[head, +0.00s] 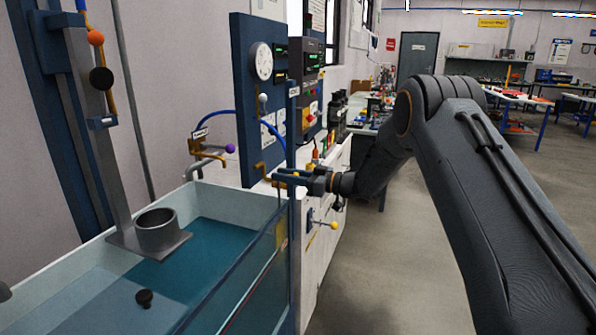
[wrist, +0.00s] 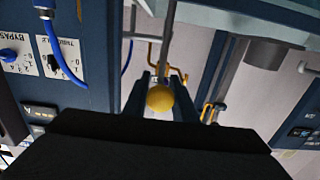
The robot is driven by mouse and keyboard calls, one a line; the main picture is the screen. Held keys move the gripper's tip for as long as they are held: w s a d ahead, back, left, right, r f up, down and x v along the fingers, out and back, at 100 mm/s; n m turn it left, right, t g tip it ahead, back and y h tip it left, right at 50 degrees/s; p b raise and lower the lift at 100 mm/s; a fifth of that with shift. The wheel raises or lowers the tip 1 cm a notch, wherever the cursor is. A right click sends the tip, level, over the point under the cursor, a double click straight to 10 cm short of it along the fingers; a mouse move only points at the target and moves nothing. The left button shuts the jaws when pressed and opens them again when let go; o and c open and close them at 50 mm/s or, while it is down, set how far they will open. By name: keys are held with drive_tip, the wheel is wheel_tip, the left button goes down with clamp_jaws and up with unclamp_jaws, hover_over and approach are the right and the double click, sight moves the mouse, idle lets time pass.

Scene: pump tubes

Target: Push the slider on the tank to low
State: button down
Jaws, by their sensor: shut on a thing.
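The tank (head: 285,240) is a glass-walled, blue-framed basin with teal water at the left of the head view. My gripper (head: 284,178) is at its near right corner, by the upright post there. In the wrist view a round yellow knob (wrist: 159,98) sits between the two dark fingers of my gripper (wrist: 162,92), which is shut on it. I take this knob as the slider's handle. In the head view my fingers mostly hide it. No low mark on the slider can be read in either view.
A blue panel (head: 243,100) with a gauge stands behind the tank. A purple-knobbed valve (head: 230,148) is near the back rim. Another yellow-knobbed lever (head: 333,225) sticks out below my gripper. The floor at right is clear.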

wheel_tip(320, 180, down, 8)
drive_tip(key=b, duration=0.3)
drive_tip(key=shift+r+b, duration=0.15)
drive_tip(key=shift+b, duration=0.15)
drive_tip(key=shift+s, duration=0.1)
drive_tip(key=c, duration=1.6)
unclamp_jaws()
drive_tip(key=shift+o, duration=0.4)
drive_tip(key=shift+d, duration=0.1)
